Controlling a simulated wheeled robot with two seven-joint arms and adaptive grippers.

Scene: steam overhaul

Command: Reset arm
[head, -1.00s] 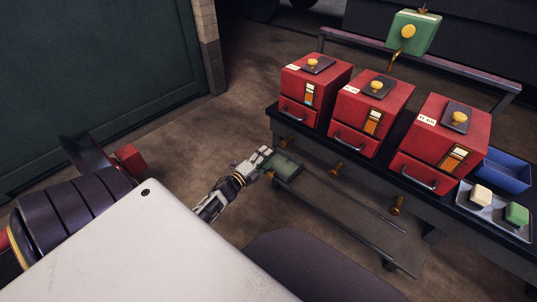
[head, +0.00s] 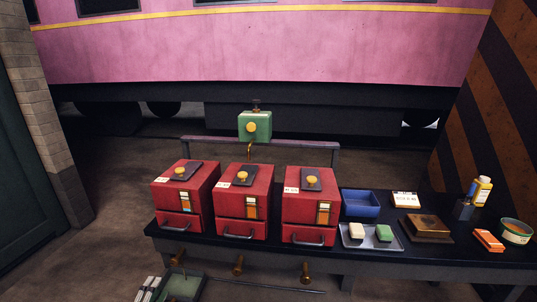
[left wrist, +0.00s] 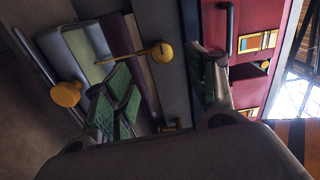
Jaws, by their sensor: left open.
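My left gripper (head: 148,289) shows at the bottom left of the head view, low in front of the bench and cut by the frame edge. In the left wrist view its fingers (left wrist: 165,90) are spread apart, with green pads on them and nothing held between them. It is beside a dark tray with a green inside (head: 183,287), which sits low by the bench front; a tray with a pale green inside (left wrist: 84,48) also shows in the wrist view. My right gripper is not in view.
Three red boxes (head: 180,206), (head: 240,204), (head: 306,207) with drawers stand on the dark bench. Brass knobs (head: 238,266) stick out of its front. A green box (head: 255,126) hangs on a rail behind. A blue bin (head: 361,203) and soap-like blocks (head: 357,231) stand right.

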